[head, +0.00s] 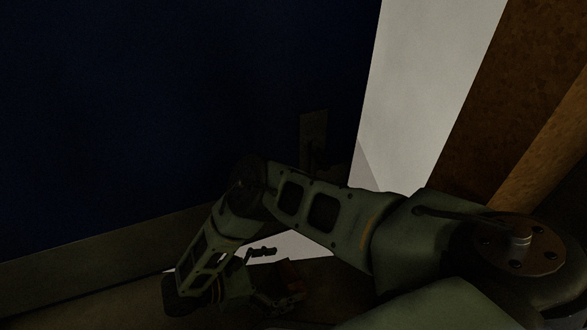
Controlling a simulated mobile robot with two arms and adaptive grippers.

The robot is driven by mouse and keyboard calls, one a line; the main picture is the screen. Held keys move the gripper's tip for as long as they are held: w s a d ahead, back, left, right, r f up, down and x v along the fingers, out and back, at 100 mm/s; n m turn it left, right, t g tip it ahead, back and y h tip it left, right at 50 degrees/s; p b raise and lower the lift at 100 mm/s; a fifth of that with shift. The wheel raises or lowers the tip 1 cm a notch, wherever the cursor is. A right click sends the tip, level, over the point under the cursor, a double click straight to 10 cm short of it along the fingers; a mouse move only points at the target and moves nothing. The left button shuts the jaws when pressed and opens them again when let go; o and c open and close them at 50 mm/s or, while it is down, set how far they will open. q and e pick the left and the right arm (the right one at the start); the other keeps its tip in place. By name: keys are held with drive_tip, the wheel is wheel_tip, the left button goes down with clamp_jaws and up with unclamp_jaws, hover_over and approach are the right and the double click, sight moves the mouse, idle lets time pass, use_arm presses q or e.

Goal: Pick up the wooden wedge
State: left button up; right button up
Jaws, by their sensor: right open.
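The view is very dark. My right gripper (286,275) is low in the picture, left of centre, near the floor at the foot of the dark blue door. Its jaws are open, with one finger above and one below. A small reddish-brown piece (291,268), probably the wooden wedge, shows dimly between or just behind the fingers. I cannot tell whether the fingers touch it. My right arm covers much of the area around it. My left gripper is not in view.
The dark blue door (150,110) fills the left, with a handle plate (313,135) near its edge. A bright white gap (425,90) separates it from the brown wooden frame (500,110) at right. Dim floor (90,300) lies along the door's bottom.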

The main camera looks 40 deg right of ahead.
drive_tip(key=shift+w+d+f, duration=0.1)
drive_tip(key=shift+w, duration=0.05)
clamp_jaws()
idle(0.7)
